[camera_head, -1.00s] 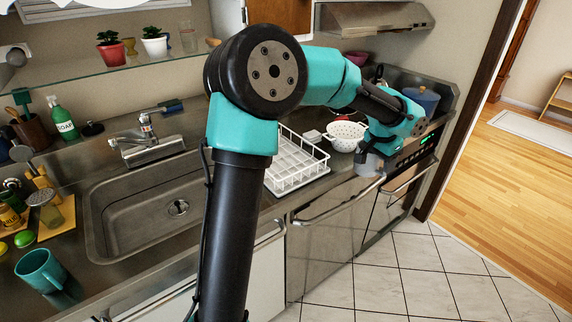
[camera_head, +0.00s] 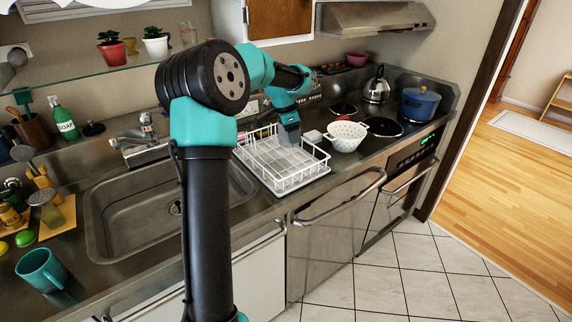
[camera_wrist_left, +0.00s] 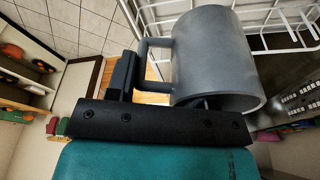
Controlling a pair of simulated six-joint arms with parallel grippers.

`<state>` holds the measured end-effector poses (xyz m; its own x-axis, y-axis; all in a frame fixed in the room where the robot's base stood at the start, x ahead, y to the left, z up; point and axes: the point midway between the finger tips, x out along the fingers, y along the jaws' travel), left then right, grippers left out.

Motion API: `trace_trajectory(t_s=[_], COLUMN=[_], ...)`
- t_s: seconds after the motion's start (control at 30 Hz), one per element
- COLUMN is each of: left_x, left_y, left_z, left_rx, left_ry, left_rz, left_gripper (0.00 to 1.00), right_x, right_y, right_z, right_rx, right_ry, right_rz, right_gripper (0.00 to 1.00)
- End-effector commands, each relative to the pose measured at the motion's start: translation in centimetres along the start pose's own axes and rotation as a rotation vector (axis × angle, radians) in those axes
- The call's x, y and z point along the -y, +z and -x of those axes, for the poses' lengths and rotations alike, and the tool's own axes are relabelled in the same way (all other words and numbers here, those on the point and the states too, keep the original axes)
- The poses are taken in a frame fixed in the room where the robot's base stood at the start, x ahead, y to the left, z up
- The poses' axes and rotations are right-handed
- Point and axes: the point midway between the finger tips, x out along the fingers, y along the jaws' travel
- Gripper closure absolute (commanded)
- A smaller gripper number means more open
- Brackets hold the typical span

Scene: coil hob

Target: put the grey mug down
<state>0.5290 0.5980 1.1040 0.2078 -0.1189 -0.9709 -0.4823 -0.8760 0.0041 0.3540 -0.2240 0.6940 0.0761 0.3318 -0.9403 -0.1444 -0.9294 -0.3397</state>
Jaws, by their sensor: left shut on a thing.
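The grey mug (camera_wrist_left: 212,62) fills the middle of the left wrist view, its handle toward the left beside the dark fingers. My left gripper (camera_wrist_left: 128,76) is shut on the mug, at the handle side. In the head view the left gripper (camera_head: 287,112) points down over the white dish rack (camera_head: 292,183), with a grey part of the mug (camera_head: 289,134) just below it. The rack's wires (camera_wrist_left: 282,22) show close beside the mug in the left wrist view. I cannot tell whether the mug touches the rack. The right gripper is out of view.
A white colander (camera_head: 346,138) stands right of the rack, with a kettle (camera_head: 376,88) and blue pot (camera_head: 419,104) on the hob beyond. The sink (camera_head: 130,215) is to the left. A teal mug (camera_head: 40,269) stands at the far left. Most of the rack looks empty.

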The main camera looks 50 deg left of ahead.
Motion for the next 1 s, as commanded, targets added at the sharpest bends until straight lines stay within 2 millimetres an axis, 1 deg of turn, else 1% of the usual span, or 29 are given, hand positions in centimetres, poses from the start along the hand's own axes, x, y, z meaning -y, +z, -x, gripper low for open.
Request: trace_trajectory(t_s=[0.17, 0.27, 0.37, 0.5, 0.63, 1.0], left_x=[0.0, 0.0, 0.0, 0.0, 0.0, 0.0], left_y=[0.0, 0.1, 0.5, 1.1, 1.4, 1.5], left_z=[-0.1, -0.7, -2.1, -4.4, -5.9, -6.2], left_rx=[0.0, 0.002, 0.003, 0.003, 0.001, 0.001], left_ry=[-0.001, 0.001, 0.002, 0.002, 0.0, -0.001], left_rz=[0.0, 0.001, 0.001, 0.002, 0.002, 0.001], left_gripper=[1.0, 1.0, 1.0, 1.0, 1.0, 1.0], right_x=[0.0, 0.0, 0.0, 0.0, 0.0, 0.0], right_y=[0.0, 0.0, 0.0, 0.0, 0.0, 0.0], right_z=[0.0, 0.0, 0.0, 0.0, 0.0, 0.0], right_rx=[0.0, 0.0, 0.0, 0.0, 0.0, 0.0], right_ry=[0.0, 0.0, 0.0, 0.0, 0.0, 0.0], right_rz=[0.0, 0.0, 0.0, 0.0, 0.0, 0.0], right_gripper=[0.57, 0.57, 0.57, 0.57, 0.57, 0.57])
